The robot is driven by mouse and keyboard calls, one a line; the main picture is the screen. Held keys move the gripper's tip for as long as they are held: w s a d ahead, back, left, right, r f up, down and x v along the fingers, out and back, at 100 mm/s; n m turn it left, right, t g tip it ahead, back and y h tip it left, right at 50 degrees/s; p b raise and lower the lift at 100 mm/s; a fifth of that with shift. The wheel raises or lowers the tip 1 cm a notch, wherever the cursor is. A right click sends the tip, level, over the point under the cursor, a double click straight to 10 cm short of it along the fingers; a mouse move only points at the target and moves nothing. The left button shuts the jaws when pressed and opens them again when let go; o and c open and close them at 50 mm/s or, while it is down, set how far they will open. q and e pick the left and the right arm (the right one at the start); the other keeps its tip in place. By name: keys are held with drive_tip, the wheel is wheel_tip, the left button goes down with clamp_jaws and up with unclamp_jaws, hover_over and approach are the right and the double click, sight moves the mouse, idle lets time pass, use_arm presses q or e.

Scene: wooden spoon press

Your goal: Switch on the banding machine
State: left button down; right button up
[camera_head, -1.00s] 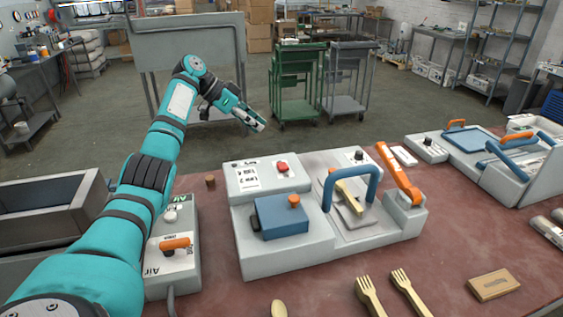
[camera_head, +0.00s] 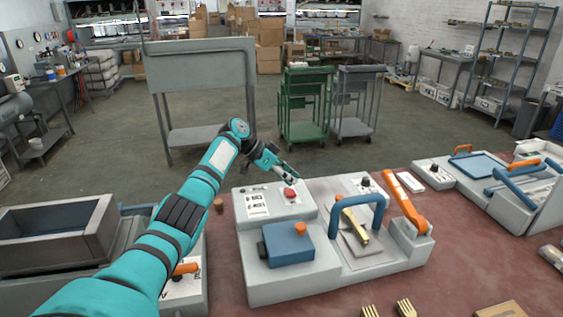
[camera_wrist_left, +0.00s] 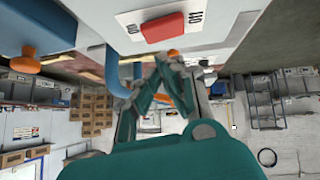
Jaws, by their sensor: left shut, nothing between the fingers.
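A grey machine (camera_head: 262,288) stands on the red table; I take it for the banding machine, though no name is readable. A red switch (camera_head: 290,193) sits on its raised back part beside a white label. In the left wrist view the red switch (camera_wrist_left: 163,27) is at the top, on a white plate with printed letters. My left gripper (camera_head: 290,174) is shut and empty, just behind and above the switch in the head view; contact is not visible. Its fingers (camera_wrist_left: 166,66) show below the switch in the left wrist view. My right gripper is not in view.
The machine carries a blue block (camera_head: 288,243) with an orange knob, a blue arched handle (camera_head: 378,212) and an orange lever (camera_head: 406,203). Wooden forks (camera_head: 404,308) lie in front. A metal bin (camera_head: 60,245) is at left, another machine (camera_head: 515,190) at right.

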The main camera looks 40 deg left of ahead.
sight(290, 193)
use_arm(q)
drive_tip(key=shift+s+f, duration=0.2)
drive_tip(key=shift+f, duration=0.75)
drive_tip(key=shift+d, duration=0.1)
